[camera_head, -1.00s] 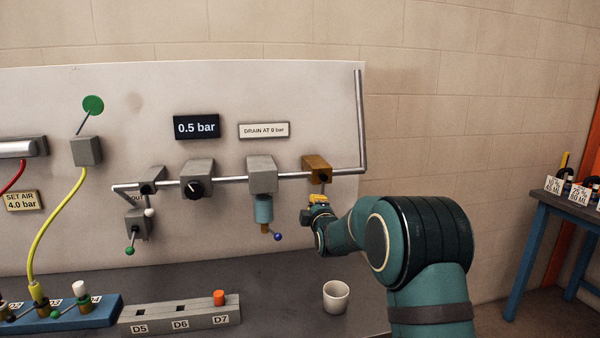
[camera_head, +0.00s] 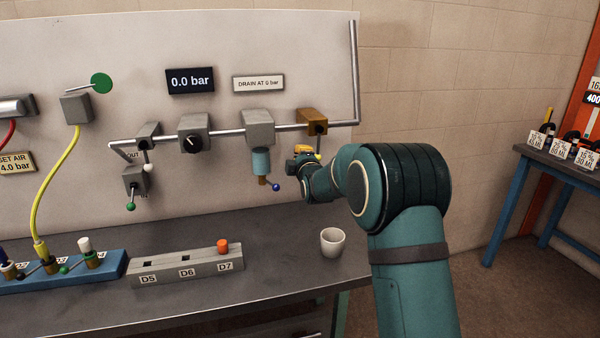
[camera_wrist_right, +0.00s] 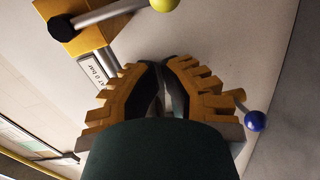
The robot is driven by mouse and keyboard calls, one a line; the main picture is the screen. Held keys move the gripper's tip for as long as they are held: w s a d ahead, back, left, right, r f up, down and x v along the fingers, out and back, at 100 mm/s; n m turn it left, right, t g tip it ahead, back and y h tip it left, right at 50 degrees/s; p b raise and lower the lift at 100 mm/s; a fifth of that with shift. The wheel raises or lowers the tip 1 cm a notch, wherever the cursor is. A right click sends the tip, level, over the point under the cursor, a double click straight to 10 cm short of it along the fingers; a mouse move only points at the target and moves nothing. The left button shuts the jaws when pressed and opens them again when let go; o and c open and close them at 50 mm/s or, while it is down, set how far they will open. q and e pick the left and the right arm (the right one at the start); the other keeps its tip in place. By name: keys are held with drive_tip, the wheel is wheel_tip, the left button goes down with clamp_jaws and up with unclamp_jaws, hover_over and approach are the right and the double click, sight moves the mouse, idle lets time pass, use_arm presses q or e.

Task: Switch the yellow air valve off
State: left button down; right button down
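The yellow air valve is a brass-yellow block (camera_head: 312,121) at the right end of the pipe on the panel. Its lever has a yellow ball (camera_head: 318,156) and hangs below the block in the head view. In the right wrist view the valve block (camera_wrist_right: 65,35) is at upper left, and its lever runs across to the yellow ball (camera_wrist_right: 163,4) at the top edge. My right gripper (camera_head: 303,150) is just below and left of the valve. In the wrist view its fingertips (camera_wrist_right: 161,66) are together and empty, apart from the lever. My left gripper is not in view.
A blue-ball lever (camera_head: 276,187) hangs close to my right gripper, beside the drain unit (camera_head: 260,125). A display (camera_head: 190,80) reads 0.0 bar. A white cup (camera_head: 332,242) stands on the bench below. A green-disc lever (camera_head: 101,83) is at upper left.

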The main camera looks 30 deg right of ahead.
drive_tip(key=v, duration=1)
drive_tip(key=shift+p, duration=0.4)
drive_tip(key=shift+a, duration=0.1)
